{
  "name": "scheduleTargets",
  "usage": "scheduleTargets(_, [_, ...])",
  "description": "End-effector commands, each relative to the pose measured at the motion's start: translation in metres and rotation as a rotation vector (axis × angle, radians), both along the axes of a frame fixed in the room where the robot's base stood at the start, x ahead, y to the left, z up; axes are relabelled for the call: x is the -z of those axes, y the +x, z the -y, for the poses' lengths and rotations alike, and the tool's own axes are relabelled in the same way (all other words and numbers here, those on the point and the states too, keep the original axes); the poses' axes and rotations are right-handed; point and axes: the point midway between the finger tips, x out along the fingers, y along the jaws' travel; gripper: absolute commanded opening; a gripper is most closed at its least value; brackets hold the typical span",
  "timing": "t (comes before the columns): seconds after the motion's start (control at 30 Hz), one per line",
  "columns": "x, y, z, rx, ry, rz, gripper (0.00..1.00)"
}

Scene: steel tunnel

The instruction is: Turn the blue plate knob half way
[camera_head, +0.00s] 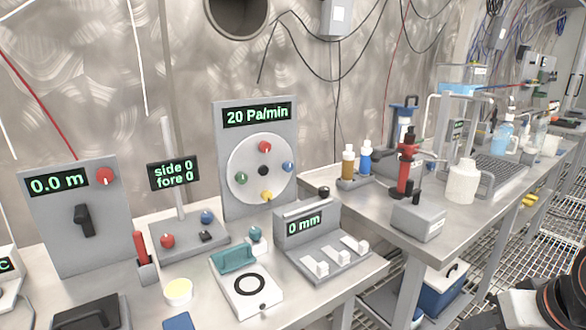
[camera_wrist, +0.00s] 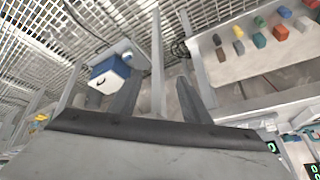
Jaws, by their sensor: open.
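The blue knob (camera_head: 288,168) sits at the right of a round pale plate (camera_head: 250,182) on an upright grey panel reading "20 Pa/min" (camera_head: 257,113). The plate also carries a red knob (camera_head: 265,147) at the top, a green knob (camera_head: 241,179) at the left, a yellow knob (camera_head: 266,196) at the bottom and a black centre. My gripper (camera_wrist: 158,82) is open and empty in the wrist view, its two dark fingers apart, well away from the panel. The wrist view does not show the blue knob.
A second blue knob (camera_head: 207,217) is on the "side 0 fore 0" box (camera_head: 190,240). A device with white levers reading "0 mm" (camera_head: 310,240) and a white-and-teal device (camera_head: 243,285) stand in front of the panel. A bench with bottles (camera_head: 440,205) extends right.

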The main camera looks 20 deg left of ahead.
Motion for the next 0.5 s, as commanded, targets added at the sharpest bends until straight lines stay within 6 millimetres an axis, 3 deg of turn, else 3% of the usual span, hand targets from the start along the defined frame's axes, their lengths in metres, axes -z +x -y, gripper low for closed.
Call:
scheduleTargets(0.03, [-0.015, 0.020, -0.024, -0.067, 0.038, 0.030, 0.43])
scheduleTargets(0.2, [-0.072, 0.079, -0.104, -0.263, 0.167, 0.165, 0.43])
scheduleTargets(0.5, [-0.164, 0.162, -0.239, -0.478, 0.349, 0.404, 0.43])
